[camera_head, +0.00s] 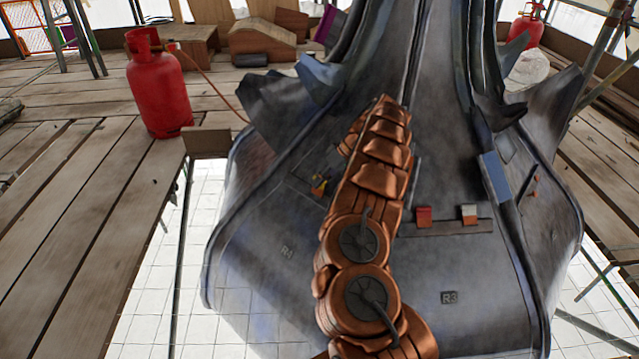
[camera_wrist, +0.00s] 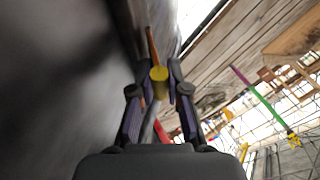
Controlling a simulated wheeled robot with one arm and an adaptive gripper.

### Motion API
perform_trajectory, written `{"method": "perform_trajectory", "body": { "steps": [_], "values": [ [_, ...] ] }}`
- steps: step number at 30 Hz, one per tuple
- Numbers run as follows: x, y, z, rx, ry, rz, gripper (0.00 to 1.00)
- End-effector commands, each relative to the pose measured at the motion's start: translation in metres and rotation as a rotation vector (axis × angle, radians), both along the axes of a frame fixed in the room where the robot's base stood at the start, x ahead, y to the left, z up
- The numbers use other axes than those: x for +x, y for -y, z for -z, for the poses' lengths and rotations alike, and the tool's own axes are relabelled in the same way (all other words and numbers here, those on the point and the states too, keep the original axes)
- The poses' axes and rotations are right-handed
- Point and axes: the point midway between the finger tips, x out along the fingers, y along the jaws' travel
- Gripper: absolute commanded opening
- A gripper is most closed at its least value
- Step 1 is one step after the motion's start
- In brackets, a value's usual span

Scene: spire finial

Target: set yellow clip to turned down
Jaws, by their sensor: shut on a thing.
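In the wrist view, the yellow clip (camera_wrist: 159,74) shows as a short yellow block between the two dark fingers of my gripper (camera_wrist: 158,88). The fingers are shut on it, close beside a grey metal surface. An orange strip (camera_wrist: 152,46) extends past the clip. My arm hides most of the gripper there, and the clip's exact tilt cannot be told.
A red-and-white pair of clips sits on a rail (camera_head: 445,228) on the R3 face. Blue-grey fins (camera_head: 318,78) jut from the spire above the clip. A red gas bottle (camera_head: 158,85) stands on the plank deck (camera_head: 75,210) at left. Open gaps lie between deck and spire.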

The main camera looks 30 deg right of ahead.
Motion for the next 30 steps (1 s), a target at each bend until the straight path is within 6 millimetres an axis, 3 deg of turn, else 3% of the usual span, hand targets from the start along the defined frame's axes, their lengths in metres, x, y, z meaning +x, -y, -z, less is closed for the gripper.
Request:
{"method": "perform_trajectory", "body": {
  "steps": [26,27,30],
  "values": [
    [-0.0002,0.0018,0.0025,0.061,-0.031,-0.003,0.0],
    [-0.0001,0.0019,0.0026,0.06,-0.03,-0.003,0.19],
    [0.0001,0.0023,0.0023,0.06,-0.029,-0.002,0.3]
  ]
}}
